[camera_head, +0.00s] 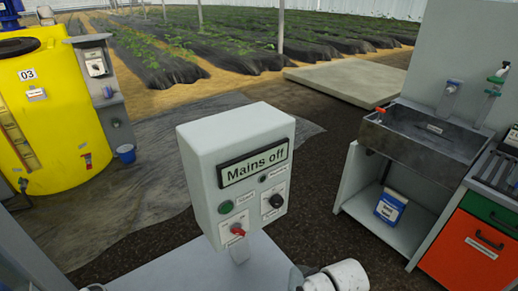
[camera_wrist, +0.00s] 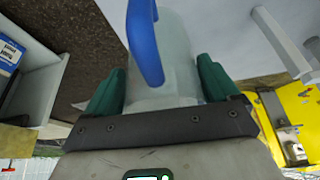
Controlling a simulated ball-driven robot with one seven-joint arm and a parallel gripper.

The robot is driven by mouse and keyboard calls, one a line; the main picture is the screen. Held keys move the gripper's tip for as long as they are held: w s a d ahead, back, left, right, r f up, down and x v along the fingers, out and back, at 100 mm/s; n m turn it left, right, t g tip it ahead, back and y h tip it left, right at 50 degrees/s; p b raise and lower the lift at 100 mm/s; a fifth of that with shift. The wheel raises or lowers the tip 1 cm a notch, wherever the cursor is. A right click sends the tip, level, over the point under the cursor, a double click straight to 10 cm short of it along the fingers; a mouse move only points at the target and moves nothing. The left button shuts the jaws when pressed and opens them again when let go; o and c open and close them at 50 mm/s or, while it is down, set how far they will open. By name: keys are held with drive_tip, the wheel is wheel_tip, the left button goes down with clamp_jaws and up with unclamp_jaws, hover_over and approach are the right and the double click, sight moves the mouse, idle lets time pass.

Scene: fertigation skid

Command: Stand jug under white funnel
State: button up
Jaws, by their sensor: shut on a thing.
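In the wrist view, my gripper (camera_wrist: 160,82) has its two green fingers closed on either side of a pale translucent jug (camera_wrist: 180,55) with a blue handle. I cannot make out the jug in the head view. No white funnel can be clearly identified in either view.
A grey control box (camera_head: 205,160) reading "Mains off" stands in the centre foreground. A sink bench (camera_head: 425,135) and an orange-fronted cabinet (camera_head: 465,250) are at right. Dark ground lies between.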

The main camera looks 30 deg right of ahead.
drive_tip(key=w+a+r, duration=0.1)
drive_tip(key=w+a, duration=0.3)
drive_tip(key=a, duration=0.8)
drive_tip(key=shift+r, duration=0.2)
